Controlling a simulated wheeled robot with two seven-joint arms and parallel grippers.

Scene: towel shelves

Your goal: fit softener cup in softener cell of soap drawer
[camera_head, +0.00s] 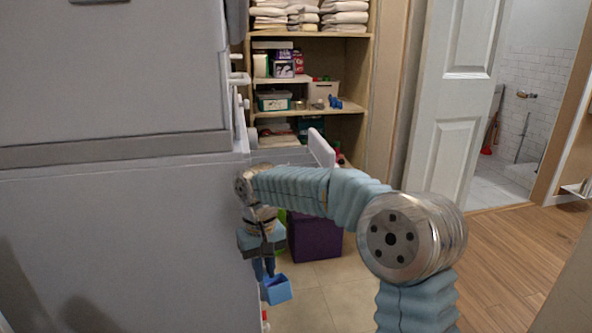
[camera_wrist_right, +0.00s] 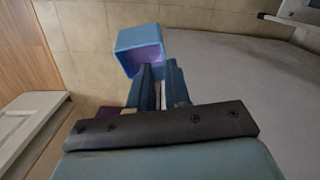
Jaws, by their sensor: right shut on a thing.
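My right gripper (camera_head: 265,270) points down beside the large grey appliance and is shut on a small blue open-topped cup, the softener cup (camera_head: 277,290). In the right wrist view the cup (camera_wrist_right: 140,48) sits at the tips of my right gripper (camera_wrist_right: 160,75), its mouth showing a purple-shaded inside. A grey part with an upright white front (camera_head: 321,148) stands out past the appliance, behind my right arm; it looks like the pulled-out soap drawer. Its cells, including the softener cell, cannot be seen. My left gripper is not in view.
The grey appliance (camera_head: 120,240) fills the left side. A purple bin (camera_head: 314,238) stands on the floor behind my right gripper. Wooden shelves (camera_head: 340,111) with towels and boxes stand at the back. A white door (camera_head: 448,110) stands open at right. Tiled floor is clear in front of the bin.

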